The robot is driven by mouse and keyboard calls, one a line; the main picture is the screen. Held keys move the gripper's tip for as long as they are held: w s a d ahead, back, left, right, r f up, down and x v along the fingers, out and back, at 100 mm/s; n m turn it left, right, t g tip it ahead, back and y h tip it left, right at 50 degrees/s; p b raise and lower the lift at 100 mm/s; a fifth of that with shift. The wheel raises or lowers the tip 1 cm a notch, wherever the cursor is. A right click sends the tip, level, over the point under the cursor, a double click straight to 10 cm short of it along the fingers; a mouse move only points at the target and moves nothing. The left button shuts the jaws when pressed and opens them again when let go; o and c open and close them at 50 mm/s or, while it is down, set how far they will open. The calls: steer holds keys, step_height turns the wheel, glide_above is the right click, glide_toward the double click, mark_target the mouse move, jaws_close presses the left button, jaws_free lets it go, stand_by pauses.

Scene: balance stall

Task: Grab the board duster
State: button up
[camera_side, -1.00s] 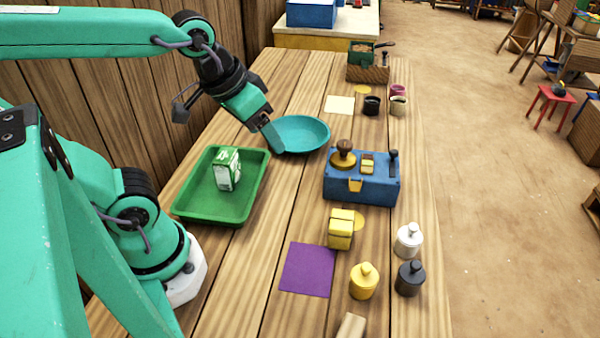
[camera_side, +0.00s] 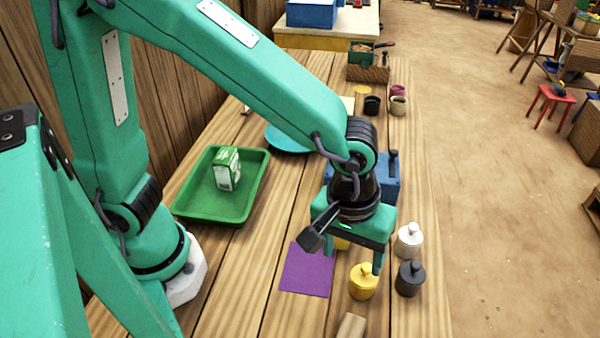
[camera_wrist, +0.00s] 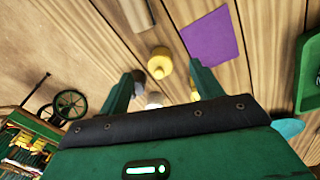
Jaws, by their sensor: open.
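A wooden-topped block, which looks like the board duster (camera_side: 350,327), lies at the near edge of the table, cut off by the bottom of the side view. It also shows at the top of the wrist view (camera_wrist: 137,14). My gripper (camera_side: 353,257) is open and empty above the table, pointing down, beyond the block in the side view. In the wrist view its two fingers (camera_wrist: 163,72) are spread apart, with the yellow weight between and beyond them and the block farther up the picture.
A yellow weight (camera_side: 362,283), a dark weight (camera_side: 410,279) and a white weight (camera_side: 408,240) stand near my gripper. A purple square (camera_side: 306,271) lies to its left. A green tray (camera_side: 242,208) holds a carton (camera_side: 227,169). My arm partly hides a blue box (camera_side: 386,185) and a teal bowl (camera_side: 287,141).

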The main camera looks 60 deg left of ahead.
steer(key=n, duration=0.1)
glide_above(351, 331)
steer(key=shift+g+y, duration=0.4)
step_height(351, 331, down, 5)
steer(key=shift+f, duration=1.4)
steer(key=shift+f, duration=0.1)
steer(key=shift+f, duration=2.45)
steer(key=c, duration=1.1)
steer(key=shift+r, duration=5.05)
